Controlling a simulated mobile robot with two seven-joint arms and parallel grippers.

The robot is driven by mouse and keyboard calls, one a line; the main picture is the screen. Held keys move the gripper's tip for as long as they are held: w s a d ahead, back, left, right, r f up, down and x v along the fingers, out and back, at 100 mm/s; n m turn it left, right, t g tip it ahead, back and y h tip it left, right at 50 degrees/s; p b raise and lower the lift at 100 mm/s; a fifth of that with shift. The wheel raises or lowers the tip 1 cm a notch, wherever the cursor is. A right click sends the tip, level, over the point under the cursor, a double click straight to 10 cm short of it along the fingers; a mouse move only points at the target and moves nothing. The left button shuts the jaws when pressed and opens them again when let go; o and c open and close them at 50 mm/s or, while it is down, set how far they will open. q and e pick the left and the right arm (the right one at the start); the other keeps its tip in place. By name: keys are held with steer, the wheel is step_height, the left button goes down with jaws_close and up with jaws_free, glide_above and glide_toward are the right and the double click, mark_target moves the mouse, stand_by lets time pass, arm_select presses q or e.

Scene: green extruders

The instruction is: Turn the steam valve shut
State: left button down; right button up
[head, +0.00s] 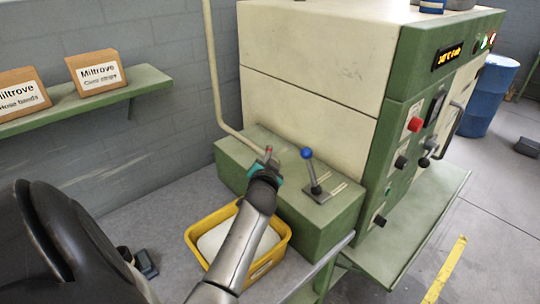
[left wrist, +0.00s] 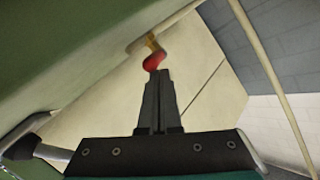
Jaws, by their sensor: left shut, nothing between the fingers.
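The steam valve shows a small red handle (head: 268,149) in the head view, by the foot of the cream pipe over the green box. In the left wrist view the red handle (left wrist: 155,61) sits on a short brass-coloured stem (left wrist: 152,42), just beyond my fingertips. My left gripper (head: 269,158) is at the valve; its fingers (left wrist: 157,75) are shut together with nothing between them. The tips look very close to the red handle; I cannot tell whether they touch. My gripper hides part of the valve in the head view. My right gripper is not in view.
A blue-knobbed lever (head: 308,160) stands on the green box (head: 335,215), right of my gripper. The cream pipe (head: 213,70) rises behind it. A yellow bin (head: 277,256) is below my forearm. The big cream-and-green machine (head: 310,70) stands to the right; a green shelf (head: 150,78) is on the wall.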

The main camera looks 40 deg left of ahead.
arm_select(q)
steer(key=shift+s+a+m+t+h+p, duration=0.4)
steer(key=shift+m+t+h+p, duration=0.3)
steer(key=shift+p, duration=0.3)
steer(key=shift+a, duration=0.1)
steer(key=shift+s+a+p, duration=0.1)
steer(key=shift+p, duration=0.2)
steer(key=shift+s+a+p, duration=0.2)
steer(key=shift+a+p, duration=0.15)
steer(key=shift+p, duration=0.05)
steer(key=shift+s+a, duration=0.1)
steer(key=shift+a, duration=0.2)
steer(key=shift+s+a+p, duration=0.15)
steer(key=shift+a+p, duration=0.1)
steer(key=shift+a, duration=0.3)
steer(key=shift+s+a+p, duration=0.15)
steer(key=shift+a+p, duration=0.1)
steer(key=shift+a, duration=0.45)
steer(key=shift+r, duration=0.1)
